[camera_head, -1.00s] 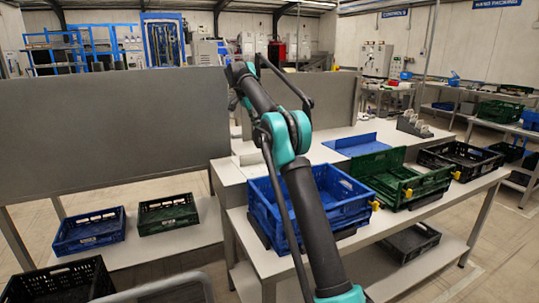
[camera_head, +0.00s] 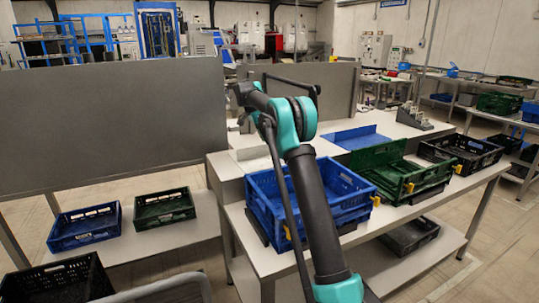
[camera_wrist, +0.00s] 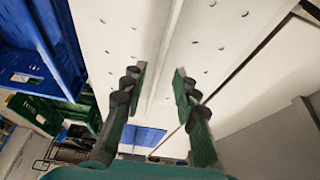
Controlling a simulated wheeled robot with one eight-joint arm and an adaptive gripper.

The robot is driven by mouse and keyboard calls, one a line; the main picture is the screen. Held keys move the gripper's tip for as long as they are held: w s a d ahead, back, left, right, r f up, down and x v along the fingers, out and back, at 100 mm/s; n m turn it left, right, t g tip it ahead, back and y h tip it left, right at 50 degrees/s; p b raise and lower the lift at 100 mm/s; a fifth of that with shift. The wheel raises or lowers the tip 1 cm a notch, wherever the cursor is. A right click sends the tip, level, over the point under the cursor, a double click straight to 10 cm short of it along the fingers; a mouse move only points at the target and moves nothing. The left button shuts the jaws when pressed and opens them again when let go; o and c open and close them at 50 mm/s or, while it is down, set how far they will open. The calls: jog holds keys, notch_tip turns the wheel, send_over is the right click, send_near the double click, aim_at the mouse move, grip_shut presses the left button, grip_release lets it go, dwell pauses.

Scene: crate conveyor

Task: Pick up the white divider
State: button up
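The white divider (camera_wrist: 166,62) fills much of the wrist view as a pale panel with small holes and a raised ridge along its middle. In the head view a pale flat piece (camera_head: 250,160) lies on the bench behind my arm, partly hidden; it looks like the same divider. My gripper (camera_wrist: 161,82) is open in the wrist view, with one finger on each side of the ridge. A gap shows between the fingers and I cannot tell whether either touches the divider. In the head view my arm hides the gripper.
A blue crate (camera_head: 272,212), a green crate (camera_head: 405,188) and a black crate (camera_head: 462,152) stand along the bench front. A blue divider (camera_head: 357,138) lies behind them. A grey partition (camera_head: 110,120) stands at the left, with a blue crate (camera_head: 85,228) and a green crate (camera_head: 164,209) below.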

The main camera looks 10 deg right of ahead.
aim_at(270, 155)
jog(key=shift+d+x, duration=0.15)
jog(key=shift+x, duration=1.25)
jog(key=shift+d+x, duration=0.1)
jog(key=shift+x, duration=1.25)
jog(key=shift+r, duration=0.1)
grip_shut()
